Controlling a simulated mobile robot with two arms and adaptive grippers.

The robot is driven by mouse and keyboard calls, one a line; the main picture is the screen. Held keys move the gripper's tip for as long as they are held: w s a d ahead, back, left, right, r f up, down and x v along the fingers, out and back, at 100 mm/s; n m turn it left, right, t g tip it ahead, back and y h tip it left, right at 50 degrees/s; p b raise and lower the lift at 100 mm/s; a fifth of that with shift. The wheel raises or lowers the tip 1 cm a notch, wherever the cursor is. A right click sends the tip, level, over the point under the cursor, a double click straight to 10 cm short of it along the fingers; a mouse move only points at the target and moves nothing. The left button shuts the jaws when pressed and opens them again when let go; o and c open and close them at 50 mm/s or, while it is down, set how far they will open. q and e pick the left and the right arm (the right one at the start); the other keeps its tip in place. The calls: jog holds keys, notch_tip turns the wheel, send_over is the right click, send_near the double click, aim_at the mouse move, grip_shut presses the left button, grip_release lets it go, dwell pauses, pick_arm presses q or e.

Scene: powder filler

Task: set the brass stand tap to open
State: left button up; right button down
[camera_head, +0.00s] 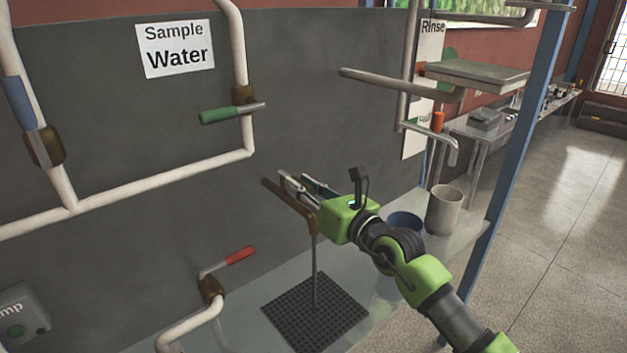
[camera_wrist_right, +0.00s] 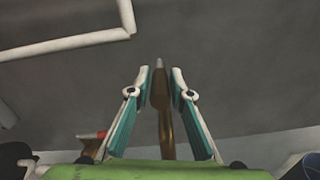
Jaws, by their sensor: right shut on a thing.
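The brass stand tap (camera_head: 284,199) is in front of the grey wall panel, above a black drain grid (camera_head: 314,310). A thin grey upright line runs from its brass end down to the grid; I cannot tell whether it is a rod or water. My right gripper (camera_head: 293,178) reaches in from the right and is shut on the tap's upper part. In the right wrist view the brass tap (camera_wrist_right: 165,125) stands between the two fingers (camera_wrist_right: 159,72), its pale tip showing between the fingertips. The fingers and wrist partly hide the tap. My left gripper is not in view.
A green-handled valve (camera_head: 232,113) and a blue-handled valve (camera_head: 27,120) sit on white wall pipes. A red-handled tap (camera_head: 228,263) stands left of the grid. A pale beaker (camera_head: 445,210) and a blue container (camera_head: 405,221) stand right of my wrist. A blue post (camera_head: 497,190) rises at the right.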

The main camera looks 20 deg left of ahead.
dwell(0.3)
jog(key=c, duration=1.8)
grip_release()
jog(key=shift+s+d, duration=0.25)
jog(key=shift+d, duration=0.15)
jog(key=v, duration=1.1)
jog(key=shift+s, duration=0.1)
jog(key=shift+f, duration=0.1)
